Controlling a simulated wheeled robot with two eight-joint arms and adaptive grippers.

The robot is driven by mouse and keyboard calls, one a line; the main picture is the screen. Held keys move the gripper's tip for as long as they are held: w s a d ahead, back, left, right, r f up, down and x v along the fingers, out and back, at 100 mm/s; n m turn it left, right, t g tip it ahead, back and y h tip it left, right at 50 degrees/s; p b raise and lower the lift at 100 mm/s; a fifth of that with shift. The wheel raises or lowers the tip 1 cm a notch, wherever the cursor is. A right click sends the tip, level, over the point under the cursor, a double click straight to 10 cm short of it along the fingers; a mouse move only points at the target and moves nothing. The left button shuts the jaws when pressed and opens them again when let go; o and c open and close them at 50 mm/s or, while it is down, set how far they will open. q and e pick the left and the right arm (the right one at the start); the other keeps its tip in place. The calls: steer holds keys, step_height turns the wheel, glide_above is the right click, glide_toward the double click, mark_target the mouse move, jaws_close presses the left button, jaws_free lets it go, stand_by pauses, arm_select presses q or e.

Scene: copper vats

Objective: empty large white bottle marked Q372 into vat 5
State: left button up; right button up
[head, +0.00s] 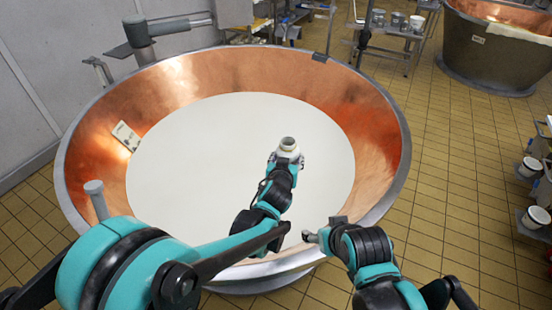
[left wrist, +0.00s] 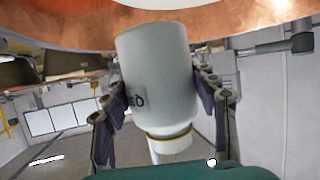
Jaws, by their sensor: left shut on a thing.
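A large white bottle (head: 288,147) is held over the vat; its round neck faces up toward my head camera. In the left wrist view the bottle (left wrist: 158,75) fills the middle, with part of a dark mark and a yellow ring at its neck; the full code is not readable. My left gripper (head: 287,160) is shut around the bottle's sides. The wide copper vat (head: 185,80) holds white liquid (head: 220,150); its number cannot be read. My right gripper (head: 324,229) is empty, fingertips apart, near the vat's front rim.
A white plate (head: 126,136) sits on the vat's inner left wall. A grey post (head: 139,33) with a horizontal arm stands at the back rim. Another vat (head: 490,58) is at the far right. White buckets (head: 529,167) stand on shelves at the right edge. Tiled floor (head: 460,190) between is clear.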

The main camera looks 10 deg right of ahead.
arm_select(q)
step_height(320, 180, down, 9)
steer(key=d+n+h+b, duration=0.1)
steer(key=n+h+b, duration=0.35)
steer(key=b, duration=0.25)
steer(key=r+n+h, duration=0.1)
steer(key=n, duration=0.1)
steer(key=r+n+b, duration=0.1)
steer(key=r+n, duration=0.1)
steer(key=n, duration=0.1)
steer(key=d+r+n+h, duration=0.1)
steer(key=n, duration=0.1)
steer(key=shift+s+r+n+h, duration=0.35)
steer(key=shift+w+a+r+n+t+h+b, duration=0.1)
steer(key=shift+a+r+n+t+b, duration=0.2)
steer(key=shift+r+n, duration=0.4)
steer(key=shift+w+a+r+n+t+h+b, duration=0.15)
steer(key=shift+r+n+t, duration=0.2)
steer(key=shift+r+n, duration=0.3)
steer(key=shift+s+a+r+n+t+h+b, duration=0.1)
steer(key=shift+a+r+n+t+b, duration=0.1)
steer(key=shift+r+n+t, duration=0.45)
steer(key=shift+f+g, duration=0.2)
steer(key=shift+g, duration=0.1)
